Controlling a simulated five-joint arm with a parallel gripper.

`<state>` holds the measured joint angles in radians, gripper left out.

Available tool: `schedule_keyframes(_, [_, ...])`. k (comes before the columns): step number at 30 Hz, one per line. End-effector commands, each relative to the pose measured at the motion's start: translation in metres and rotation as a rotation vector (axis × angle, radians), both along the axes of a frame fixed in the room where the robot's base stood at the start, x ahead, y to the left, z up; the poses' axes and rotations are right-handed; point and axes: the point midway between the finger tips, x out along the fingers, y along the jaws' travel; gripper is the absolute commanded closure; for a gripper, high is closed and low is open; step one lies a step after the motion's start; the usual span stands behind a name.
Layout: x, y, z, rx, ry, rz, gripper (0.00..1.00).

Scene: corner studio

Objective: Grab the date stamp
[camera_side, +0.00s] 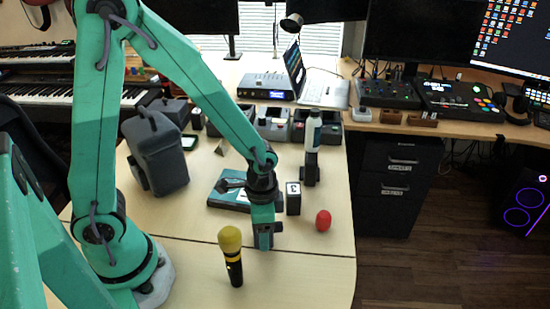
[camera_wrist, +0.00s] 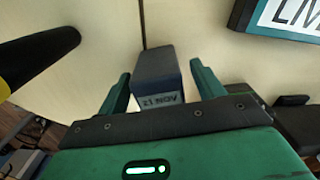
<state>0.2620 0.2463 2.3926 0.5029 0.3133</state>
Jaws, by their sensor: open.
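The date stamp (camera_wrist: 157,72) is a dark grey block with a pale label reading "21 NOV". In the wrist view it stands between the two teal fingers of my gripper (camera_wrist: 160,68), with a gap visible on each side. My gripper is open around it and not closed on it. In the side view my gripper (camera_side: 265,232) points down at the table's front part, and the stamp there is mostly hidden by the fingers.
A yellow-headed microphone (camera_side: 232,258) stands close by at the front left. A red egg-shaped object (camera_side: 323,221), a small black box (camera_side: 293,198) and a teal box (camera_side: 229,190) are near. A bottle (camera_side: 312,145) and grey bag (camera_side: 158,155) stand behind. The front right tabletop is clear.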

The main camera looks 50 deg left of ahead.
Motion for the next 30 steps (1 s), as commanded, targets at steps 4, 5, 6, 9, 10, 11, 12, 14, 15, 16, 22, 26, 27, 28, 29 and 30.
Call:
schedule_keyframes(4, [-0.0004,0.0001,-0.0072,0.001,0.001,0.0,0.33])
schedule_keyframes(5, [-0.0004,0.0001,-0.0077,0.001,0.001,0.0,0.33])
schedule_keyframes(6, [-0.0003,0.0001,-0.0082,0.0,0.0,0.0,0.33])
schedule_keyframes(9, [-0.0002,0.0,-0.0083,0.0,0.0,0.0,0.33])
schedule_keyframes(10, [-0.0002,0.0,-0.0082,0.0,0.0,0.0,0.33])
schedule_keyframes(11, [-0.0002,0.0,-0.0082,0.0,0.0,0.0,0.33])
schedule_keyframes(12, [-0.0002,0.0,-0.0082,0.0,0.0,0.0,0.33])
schedule_keyframes(14, [-0.0002,0.0,-0.0081,0.0,0.0,0.0,0.33])
schedule_keyframes(15, [-0.0002,0.0,-0.0081,0.0,0.0,0.0,0.33])
schedule_keyframes(16, [-0.0002,0.0,-0.0081,0.0,0.0,0.0,0.33])
schedule_keyframes(22, [-0.0002,0.0,-0.008,0.0,0.0,0.0,0.44])
schedule_keyframes(26, [-0.0002,0.0,-0.0079,0.0,0.0,0.0,0.7])
schedule_keyframes(27, [-0.0002,0.0,-0.0079,0.0,0.0,0.0,0.78])
schedule_keyframes(28, [-0.0002,0.0,-0.0079,0.0,0.0,0.0,0.84])
schedule_keyframes(29, [0.0,0.0,-0.0078,-0.001,-0.001,0.0,0.85])
schedule_keyframes(30, [0.0,0.0,-0.0078,-0.001,-0.001,0.0,0.85])
